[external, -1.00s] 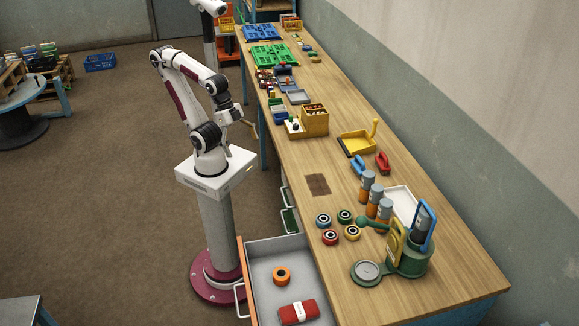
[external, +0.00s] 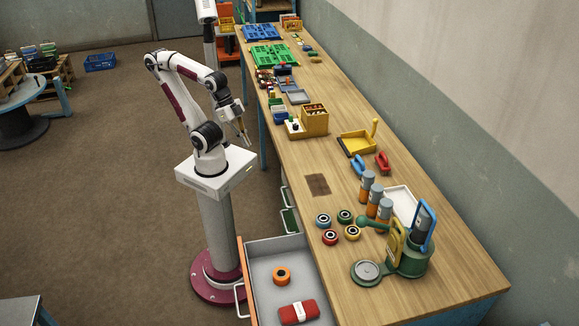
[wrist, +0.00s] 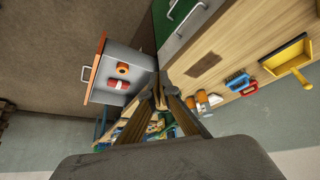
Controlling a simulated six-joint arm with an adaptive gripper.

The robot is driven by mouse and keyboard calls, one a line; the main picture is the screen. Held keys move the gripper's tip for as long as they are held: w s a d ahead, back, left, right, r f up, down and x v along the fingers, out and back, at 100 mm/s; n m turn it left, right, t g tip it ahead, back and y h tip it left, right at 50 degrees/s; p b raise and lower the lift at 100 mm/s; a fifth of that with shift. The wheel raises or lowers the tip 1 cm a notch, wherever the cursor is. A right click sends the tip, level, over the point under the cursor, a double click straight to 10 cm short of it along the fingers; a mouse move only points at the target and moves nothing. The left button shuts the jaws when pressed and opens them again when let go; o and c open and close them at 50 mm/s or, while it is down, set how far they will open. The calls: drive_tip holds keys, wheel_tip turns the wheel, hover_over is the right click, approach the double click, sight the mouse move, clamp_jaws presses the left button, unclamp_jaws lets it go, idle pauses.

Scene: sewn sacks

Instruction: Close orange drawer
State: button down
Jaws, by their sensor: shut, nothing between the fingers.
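The orange drawer (external: 242,283) stands pulled out from the near end of the workbench, with its orange front and pale handle facing left. An orange ring (external: 281,275) and a red roll with a white band (external: 298,312) lie inside it. In the wrist view the open drawer (wrist: 95,69) shows at upper left, its orange front edge to the left. My gripper (external: 247,141) is shut and empty, pointing down beside the bench's left edge, well behind and above the drawer. The fingertips (wrist: 159,97) meet in the wrist view. Nothing touches the drawer.
The workbench (external: 280,175) runs along the wall. A green drawer (external: 289,219) sits farther back under the bench.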

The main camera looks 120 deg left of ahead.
drive_tip(key=w+d+m+t+h, duration=0.1)
drive_tip(key=w+d+m, duration=0.15)
drive_tip(key=w, duration=0.35)
drive_tip(key=w+d+m+t+h, duration=0.1)
drive_tip(key=w+d, duration=0.3)
drive_tip(key=w, duration=0.2)
drive_tip(key=w+d+f+m+t+h, duration=0.15)
drive_tip(key=w+d+f+m, duration=0.3)
drive_tip(key=w+d, duration=0.6)
drive_tip(key=w+d+f+m+t+h, duration=0.1)
drive_tip(key=w+d+f+m+t, duration=0.15)
drive_tip(key=w+d+f, duration=0.8)
drive_tip(key=s+d+f+m+t+h, duration=0.1)
drive_tip(key=s+d+f+m, duration=0.2)
drive_tip(key=d, duration=0.5)
drive_tip(key=s+d+f+m+t+h, duration=0.1)
drive_tip(key=d+f+m, duration=0.35)
drive_tip(key=d, duration=0.35)
drive_tip(key=s+d+f+m+t+h, duration=0.2)
drive_tip(key=s+f+m, duration=0.6)
drive_tip(key=s+f, duration=0.6)
drive_tip(key=shift+d+f+h, duration=0.4)
drive_tip(key=shift+d+h, duration=0.05)
drive_tip(key=shift+h, duration=0.1)
drive_tip(key=shift+w, duration=0.1)
